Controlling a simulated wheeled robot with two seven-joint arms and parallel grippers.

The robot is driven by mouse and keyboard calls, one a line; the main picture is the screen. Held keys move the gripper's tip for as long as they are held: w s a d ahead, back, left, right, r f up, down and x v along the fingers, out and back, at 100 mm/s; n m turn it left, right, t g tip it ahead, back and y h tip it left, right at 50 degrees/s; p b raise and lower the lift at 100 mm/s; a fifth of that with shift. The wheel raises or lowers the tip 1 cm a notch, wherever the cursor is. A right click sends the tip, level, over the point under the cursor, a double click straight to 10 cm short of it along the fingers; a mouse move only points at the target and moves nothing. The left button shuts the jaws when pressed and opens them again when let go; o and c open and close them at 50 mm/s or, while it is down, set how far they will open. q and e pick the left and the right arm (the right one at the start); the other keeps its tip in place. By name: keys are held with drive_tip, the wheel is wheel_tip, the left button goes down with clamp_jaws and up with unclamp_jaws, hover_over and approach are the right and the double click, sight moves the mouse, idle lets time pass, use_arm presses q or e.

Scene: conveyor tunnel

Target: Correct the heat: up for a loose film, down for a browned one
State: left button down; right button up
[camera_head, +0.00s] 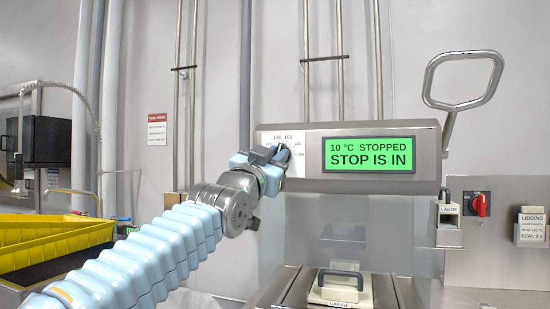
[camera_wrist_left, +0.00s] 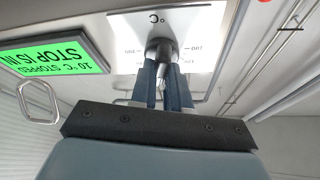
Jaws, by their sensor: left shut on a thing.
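The machine's heat dial has a white scale plate (camera_head: 296,142) marked in °C, left of the green display (camera_head: 369,153). The display reads "10 °C STOPPED, STOP IS IN". My left gripper (camera_head: 272,157) is at the dial in the head view. In the left wrist view its two fingers (camera_wrist_left: 163,85) are shut on the dark dial knob (camera_wrist_left: 159,50), in front of the scale plate (camera_wrist_left: 185,25). The knob's pointer setting is hard to read. No film can be made out clearly. My right gripper is not in view.
A yellow crate (camera_head: 50,240) stands at the left. A block marked LARGE (camera_head: 342,290) sits below the display.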

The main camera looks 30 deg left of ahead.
use_arm(q)
drive_tip(key=n+y+p, duration=0.1)
drive_tip(key=n, duration=0.1)
drive_tip(key=n+y, duration=0.2)
drive_tip(key=n, duration=0.1)
drive_tip(key=shift+d+p, duration=0.1)
drive_tip(key=shift+p, duration=0.25)
drive_tip(key=c, duration=1.1)
unclamp_jaws()
drive_tip(key=b+v, duration=0.6)
drive_tip(key=v, duration=0.8)
